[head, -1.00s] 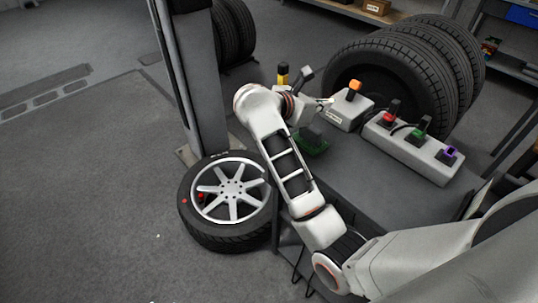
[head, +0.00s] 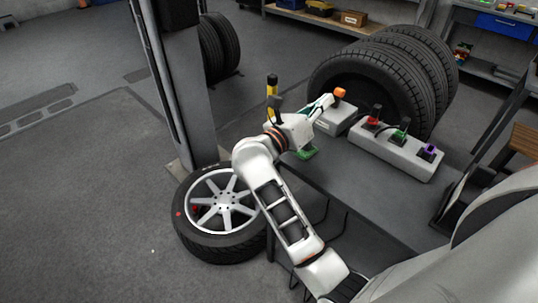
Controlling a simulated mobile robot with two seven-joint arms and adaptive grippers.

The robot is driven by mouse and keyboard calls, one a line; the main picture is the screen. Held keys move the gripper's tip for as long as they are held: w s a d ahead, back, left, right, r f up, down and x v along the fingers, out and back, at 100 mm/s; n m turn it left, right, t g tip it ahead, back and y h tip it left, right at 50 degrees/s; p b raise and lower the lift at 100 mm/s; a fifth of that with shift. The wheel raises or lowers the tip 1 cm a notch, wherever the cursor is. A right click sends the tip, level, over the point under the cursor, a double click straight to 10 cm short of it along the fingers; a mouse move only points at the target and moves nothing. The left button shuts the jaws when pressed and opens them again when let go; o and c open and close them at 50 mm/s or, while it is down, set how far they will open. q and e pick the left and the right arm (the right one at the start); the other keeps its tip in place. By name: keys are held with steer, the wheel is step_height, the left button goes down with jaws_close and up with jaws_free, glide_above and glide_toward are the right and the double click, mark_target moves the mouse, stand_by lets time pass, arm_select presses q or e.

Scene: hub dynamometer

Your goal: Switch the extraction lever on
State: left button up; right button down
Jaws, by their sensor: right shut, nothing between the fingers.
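A grey box (head: 335,118) on the dark bench carries a lever with an orange knob (head: 339,93). A longer light box (head: 398,155) to its right carries a red lever (head: 375,115), a green lever (head: 401,130) and a purple lever (head: 430,150). I cannot read which one is the extraction lever. My right gripper (head: 326,102) is shut and empty, its fingertips just left of the orange knob. I cannot tell whether they touch it. My left gripper is not in view.
A yellow and black upright object (head: 272,88) stands behind my right wrist, and a green item (head: 305,152) lies under it. Large tyres (head: 385,75) stand behind the boxes. A wheel (head: 225,215) lies on the floor left of the bench (head: 370,205), near a post (head: 180,90).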

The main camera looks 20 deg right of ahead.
steer(key=a+n+t+y, duration=0.4)
steer(key=a+n+t, duration=0.4)
steer(key=n+t, duration=0.9)
steer(key=s+a+f+n+y, duration=0.1)
steer(key=a+f+n+y, duration=0.3)
steer(key=n, duration=0.5)
steer(key=s+a+f+n+g+y, duration=0.1)
steer(key=a+f+n+y, duration=0.3)
steer(key=n+y, duration=0.5)
steer(key=shift+s+a+f, duration=0.25)
steer(key=shift+f, duration=0.85)
steer(key=s+a+f+n+g+y, duration=0.1)
steer(key=s+f+n+g, duration=0.5)
steer(key=f, duration=0.8)
steer(key=s+a+f+n+g+y, duration=0.1)
steer(key=s+f+n+g, duration=0.5)
steer(key=s+f, duration=0.7)
steer(key=shift+s+f+n+y+p, duration=0.25)
steer(key=shift+f+n+y+p, duration=0.2)
steer(key=shift+n+y, duration=0.4)
